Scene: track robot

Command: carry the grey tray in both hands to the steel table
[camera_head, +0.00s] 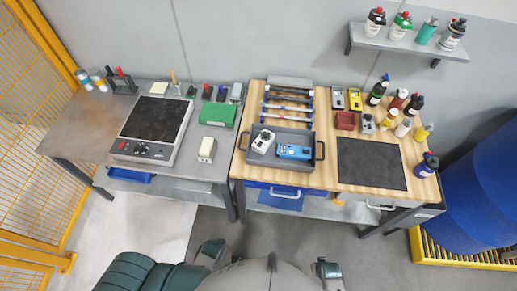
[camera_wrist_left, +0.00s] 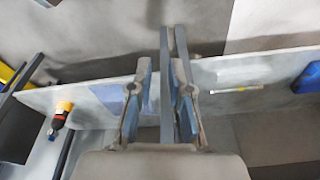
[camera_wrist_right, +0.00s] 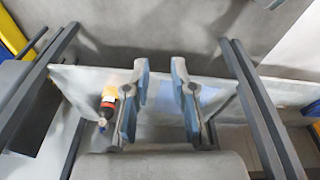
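The grey tray (camera_head: 282,165) lies on the wooden-topped bench (camera_head: 325,182) in the head view, with a dark handle at its left and right ends. It holds a white-and-grey device (camera_head: 263,141) and a blue device (camera_head: 294,152). The steel table (camera_head: 87,128) stands to the left, beside the bench. My left gripper (camera_head: 213,250) and right gripper (camera_head: 328,268) are low in the head view, in front of the furniture and apart from the tray. In the wrist views the left fingers (camera_wrist_left: 159,95) and right fingers (camera_wrist_right: 162,95) are spread with nothing between them.
The steel table carries a hot plate (camera_head: 156,118), a green box (camera_head: 218,114) and a white device (camera_head: 207,149); bare top shows at its left. A black mat (camera_head: 371,163) and several bottles are right of the tray. Blue drums (camera_head: 485,195) stand right; yellow fencing (camera_head: 40,110) is left.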

